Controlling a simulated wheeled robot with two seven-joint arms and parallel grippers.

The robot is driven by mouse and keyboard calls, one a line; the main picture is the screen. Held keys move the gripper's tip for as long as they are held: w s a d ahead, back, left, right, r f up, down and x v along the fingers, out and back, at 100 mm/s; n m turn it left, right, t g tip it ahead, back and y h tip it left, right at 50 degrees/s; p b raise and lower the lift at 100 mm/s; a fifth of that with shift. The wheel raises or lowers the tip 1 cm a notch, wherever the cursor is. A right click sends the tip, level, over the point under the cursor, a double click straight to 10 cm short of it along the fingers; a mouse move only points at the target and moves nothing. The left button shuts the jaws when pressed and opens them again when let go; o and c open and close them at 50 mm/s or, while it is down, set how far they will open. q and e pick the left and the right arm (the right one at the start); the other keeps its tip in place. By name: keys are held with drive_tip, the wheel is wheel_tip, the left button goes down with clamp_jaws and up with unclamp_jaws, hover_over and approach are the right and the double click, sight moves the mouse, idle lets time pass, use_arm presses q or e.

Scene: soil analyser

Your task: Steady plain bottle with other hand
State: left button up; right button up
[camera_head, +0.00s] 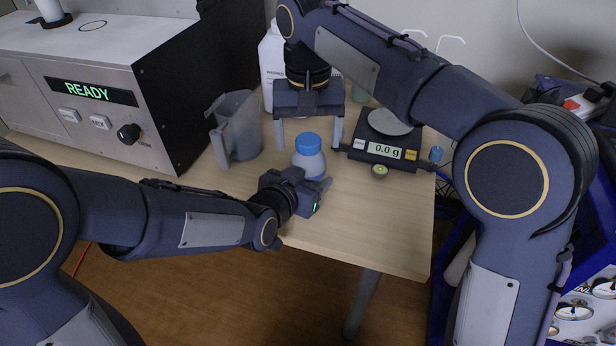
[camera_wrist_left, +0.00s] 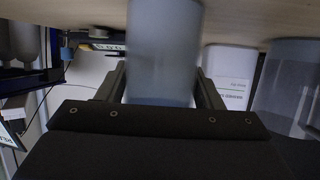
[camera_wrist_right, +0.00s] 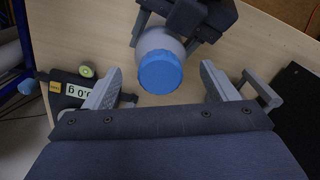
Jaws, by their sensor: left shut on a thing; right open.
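The plain bottle (camera_head: 309,162), pale with a blue cap (camera_head: 308,143), stands upright on the table. My left gripper (camera_head: 318,186) is shut on its body from the near side. In the left wrist view the bottle (camera_wrist_left: 163,55) is between the two fingers (camera_wrist_left: 165,88). My right gripper (camera_head: 309,135) points down above and behind the bottle, open, its fingers apart on either side of the cap. In the right wrist view the cap (camera_wrist_right: 160,73) lies between and ahead of the open right fingers (camera_wrist_right: 160,85), not touching them.
A grey jug (camera_head: 237,127) stands left of the bottle. A scale (camera_head: 381,150) reading 0.0 g is at the right, with a small round green-topped item (camera_head: 379,171) before it. A white container (camera_head: 271,62) stands behind. The analyser (camera_head: 95,85) showing READY fills the left.

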sight(308, 139)
use_arm(q)
drive_tip(key=shift+s+f, duration=0.1)
drive_tip(key=shift+f, duration=0.1)
use_arm(e)
drive_tip(key=shift+r, duration=3.75)
use_arm(q)
drive_tip(key=o, duration=1.2)
drive_tip(key=shift+r, duration=0.15)
